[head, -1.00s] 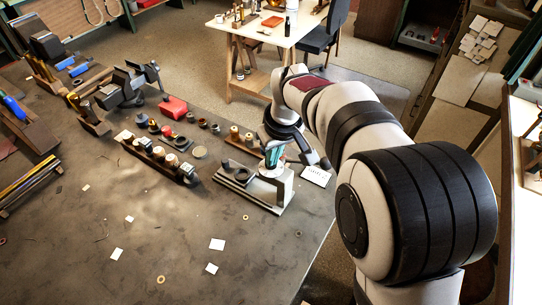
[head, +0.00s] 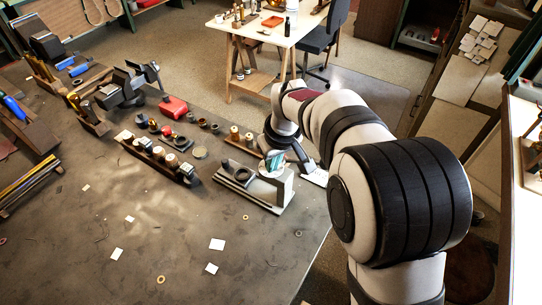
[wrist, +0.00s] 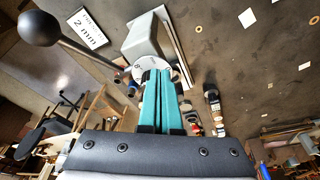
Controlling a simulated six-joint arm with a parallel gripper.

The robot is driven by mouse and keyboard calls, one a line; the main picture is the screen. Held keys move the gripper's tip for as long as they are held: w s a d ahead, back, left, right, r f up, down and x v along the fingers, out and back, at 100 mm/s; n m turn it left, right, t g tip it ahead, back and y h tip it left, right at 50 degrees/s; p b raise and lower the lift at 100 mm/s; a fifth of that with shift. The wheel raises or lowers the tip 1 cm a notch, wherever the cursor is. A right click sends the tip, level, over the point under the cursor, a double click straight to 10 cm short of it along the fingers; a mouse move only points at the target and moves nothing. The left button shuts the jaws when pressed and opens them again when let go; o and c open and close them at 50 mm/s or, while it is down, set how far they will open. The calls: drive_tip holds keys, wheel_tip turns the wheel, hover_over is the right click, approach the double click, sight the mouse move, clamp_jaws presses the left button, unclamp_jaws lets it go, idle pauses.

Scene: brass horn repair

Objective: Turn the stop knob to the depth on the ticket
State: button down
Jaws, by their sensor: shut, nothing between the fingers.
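The stop fixture is a grey block on a long base (head: 262,196), near the bench's right edge. In the wrist view its block (wrist: 146,38) has a pale round dial (wrist: 137,71) on the near side, partly hidden by my fingers. I cannot make out a pointer or the dial's setting. The ticket (wrist: 88,27) reads "2 mm"; in the head view the ticket (head: 317,177) is partly covered by my arm. My gripper (wrist: 164,72) has teal fingers, shut and empty, close beside the dial. I cannot tell whether they touch it. In the head view my gripper (head: 274,161) is at the fixture's upper end.
A dark ball-ended lever (wrist: 39,28) stands large at the wrist view's upper left. A rack of small pieces (head: 160,155) and a red block (head: 173,107) lie left of the fixture. The front bench (head: 150,220) is mostly clear, with scattered paper slips.

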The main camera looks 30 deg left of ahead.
drive_tip(key=shift+w+d, duration=0.15)
drive_tip(key=shift+w, duration=0.25)
drive_tip(key=shift+w+d, duration=0.25)
drive_tip(key=shift+w, duration=0.35)
idle(0.4)
drive_tip(key=shift+d, duration=0.3)
drive_tip(key=shift+d+r, duration=0.1)
drive_tip(key=shift+r, duration=0.05)
drive_tip(key=v, duration=0.2)
drive_tip(key=a+v, duration=0.1)
drive_tip(key=v, duration=0.2)
drive_tip(key=shift+w+r, duration=0.2)
drive_tip(key=shift+r, duration=0.25)
